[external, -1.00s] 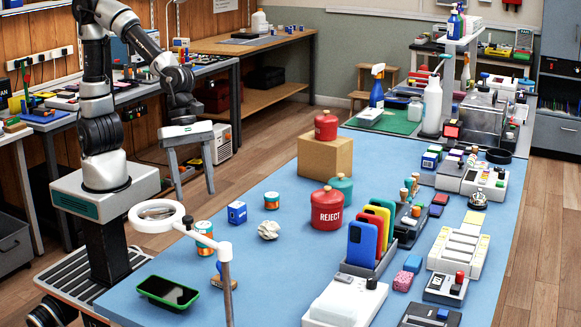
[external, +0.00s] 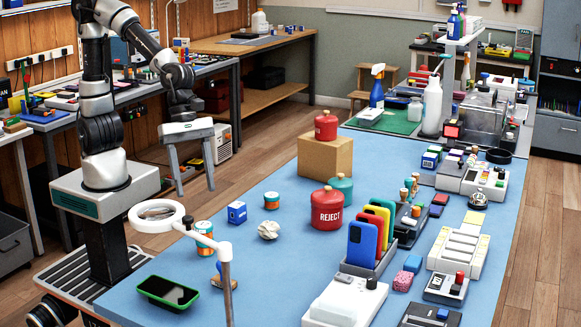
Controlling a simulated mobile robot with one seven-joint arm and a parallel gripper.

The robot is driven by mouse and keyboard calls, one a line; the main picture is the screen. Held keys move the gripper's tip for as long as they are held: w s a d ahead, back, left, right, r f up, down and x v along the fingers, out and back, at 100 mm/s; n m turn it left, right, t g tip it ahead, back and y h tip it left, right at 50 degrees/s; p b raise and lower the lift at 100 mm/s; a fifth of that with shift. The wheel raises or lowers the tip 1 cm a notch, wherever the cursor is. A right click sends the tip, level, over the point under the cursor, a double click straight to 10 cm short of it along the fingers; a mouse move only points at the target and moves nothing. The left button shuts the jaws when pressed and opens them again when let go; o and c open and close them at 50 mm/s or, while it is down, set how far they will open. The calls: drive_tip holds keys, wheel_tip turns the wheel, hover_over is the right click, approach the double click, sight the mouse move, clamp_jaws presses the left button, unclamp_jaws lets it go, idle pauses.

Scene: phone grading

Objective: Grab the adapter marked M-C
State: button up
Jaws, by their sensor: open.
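My gripper (external: 196,190) hangs over the floor at the left, off the blue table's edge. Its two fingers point down and are spread wide, with nothing between them. I cannot read the mark M-C on anything, so I cannot tell which thing is the adapter. A blue box with white marks (external: 237,212) stands nearer my gripper.
On the blue table (external: 300,262) stand a red REJECT jar (external: 327,209), a cardboard box (external: 325,156) with a red jar on top, a row of coloured phone cases (external: 363,243) and a ring magnifier (external: 157,215). A green-edged phone (external: 168,292) lies at the front left.

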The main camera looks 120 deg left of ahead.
drive_tip(key=shift+o, duration=0.3)
drive_tip(key=shift+w+a+r, duration=0.15)
drive_tip(key=shift+r, duration=0.7)
drive_tip(key=n+g+y+p, duration=0.2)
drive_tip(key=n+g+p, duration=0.1)
drive_tip(key=n+p, duration=0.35)
hover_over(237, 204)
drive_tip(key=shift+m, duration=0.35)
wheel_tip(237, 204, down, 9)
drive_tip(key=shift+w+a+f, duration=0.1)
drive_tip(key=shift+w+f, duration=0.05)
drive_tip(key=shift+f, duration=0.05)
drive_tip(key=shift+f+b, duration=1)
drive_tip(key=shift+f, duration=2.2)
drive_tip(key=shift+d, duration=0.2)
drive_tip(key=c, duration=1.1)
